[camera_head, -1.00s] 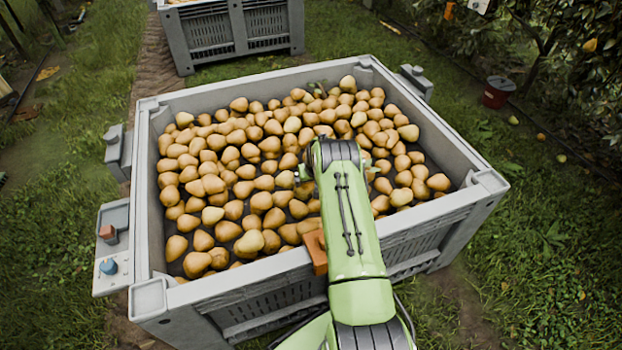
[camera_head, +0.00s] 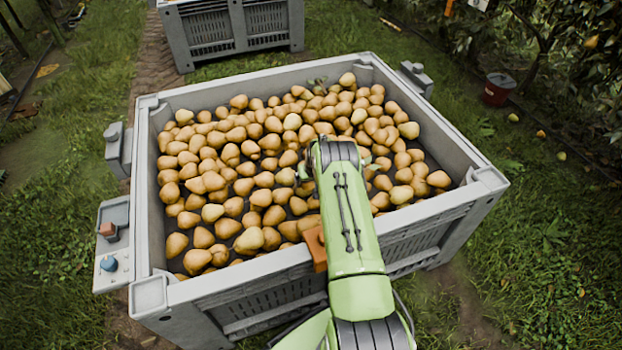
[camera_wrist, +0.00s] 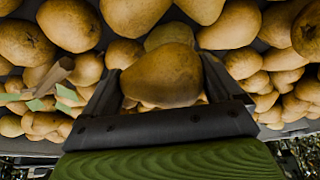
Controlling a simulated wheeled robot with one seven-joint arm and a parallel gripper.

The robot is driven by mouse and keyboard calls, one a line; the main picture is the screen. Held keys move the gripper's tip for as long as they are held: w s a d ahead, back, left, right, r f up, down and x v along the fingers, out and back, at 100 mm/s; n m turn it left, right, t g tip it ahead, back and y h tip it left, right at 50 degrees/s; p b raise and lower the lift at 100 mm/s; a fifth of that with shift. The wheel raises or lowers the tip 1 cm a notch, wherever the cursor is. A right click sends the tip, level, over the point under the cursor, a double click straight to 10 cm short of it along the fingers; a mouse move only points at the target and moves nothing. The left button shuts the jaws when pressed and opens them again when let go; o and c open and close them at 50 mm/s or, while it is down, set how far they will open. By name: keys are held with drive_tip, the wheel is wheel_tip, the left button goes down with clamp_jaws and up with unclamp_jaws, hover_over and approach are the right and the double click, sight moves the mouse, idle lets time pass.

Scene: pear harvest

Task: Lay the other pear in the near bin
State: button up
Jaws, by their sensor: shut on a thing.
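In the wrist view my gripper (camera_wrist: 160,95) is shut on a brown-yellow pear (camera_wrist: 162,75), with one dark finger on each side of it. The held pear is over or among the other pears; I cannot tell whether it touches them. In the head view the near bin (camera_head: 240,287) is a large grey crate with many pears (camera_head: 240,186) spread over its floor. My arm reaches over the near wall into this bin. The gripper and the held pear are hidden behind my arm in the head view.
A second grey bin (camera_head: 234,32) stands behind, at the top. A dark red bucket (camera_head: 497,91) stands on the grass to the right, with a few fallen pears near it. An orange block (camera_head: 315,249) sits on the near wall beside my arm.

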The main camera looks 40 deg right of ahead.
drive_tip(key=shift+f, duration=0.6)
idle(0.4)
drive_tip(key=o, duration=0.8)
